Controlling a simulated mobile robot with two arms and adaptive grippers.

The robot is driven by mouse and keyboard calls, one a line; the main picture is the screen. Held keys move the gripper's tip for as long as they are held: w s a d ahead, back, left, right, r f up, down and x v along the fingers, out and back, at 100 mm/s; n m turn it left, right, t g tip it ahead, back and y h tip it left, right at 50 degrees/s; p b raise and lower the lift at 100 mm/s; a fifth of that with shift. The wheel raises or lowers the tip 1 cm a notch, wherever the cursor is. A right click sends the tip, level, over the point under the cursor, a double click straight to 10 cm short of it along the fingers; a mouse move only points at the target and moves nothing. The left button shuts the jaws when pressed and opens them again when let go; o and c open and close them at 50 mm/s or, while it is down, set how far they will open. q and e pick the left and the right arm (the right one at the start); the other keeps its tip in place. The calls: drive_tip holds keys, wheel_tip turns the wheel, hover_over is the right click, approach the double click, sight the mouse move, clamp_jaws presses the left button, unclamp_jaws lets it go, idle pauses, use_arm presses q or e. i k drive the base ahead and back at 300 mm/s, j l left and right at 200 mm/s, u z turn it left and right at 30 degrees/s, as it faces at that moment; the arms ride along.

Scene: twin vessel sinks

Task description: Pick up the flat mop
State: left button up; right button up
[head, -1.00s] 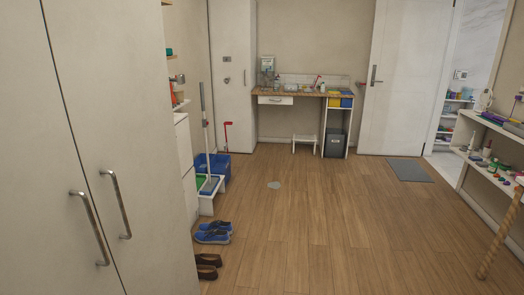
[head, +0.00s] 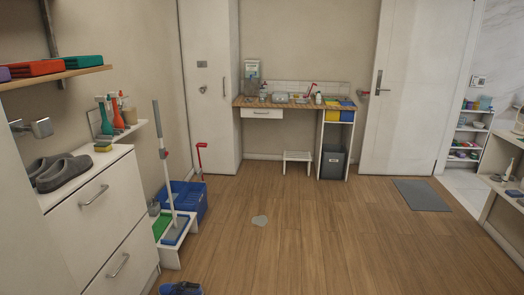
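The flat mop (head: 167,165) stands upright, slightly tilted, at the left of the head view. Its long handle is grey at the top, with a red band and a white lower part. Its flat blue head (head: 177,230) rests on a low white stand (head: 168,256), beside a green surface. The mop is in front of a blue crate (head: 200,201). Neither of my grippers is in view.
A white shoe cabinet (head: 105,225) stands to the left of the mop, with grey shoes on top. A blue shoe (head: 180,288) lies on the floor at the bottom edge. The wooden floor (head: 320,240) is otherwise open.

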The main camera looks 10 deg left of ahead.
sight(175, 230)
drive_tip(key=i+l+u, duration=0.1)
drive_tip(key=i, duration=1.75)
drive_tip(key=i+u, duration=0.6)
drive_tip(key=u, duration=0.2)
drive_tip(key=i+l+u, duration=0.2)
drive_tip(key=u, duration=0.15)
drive_tip(key=i, duration=0.1)
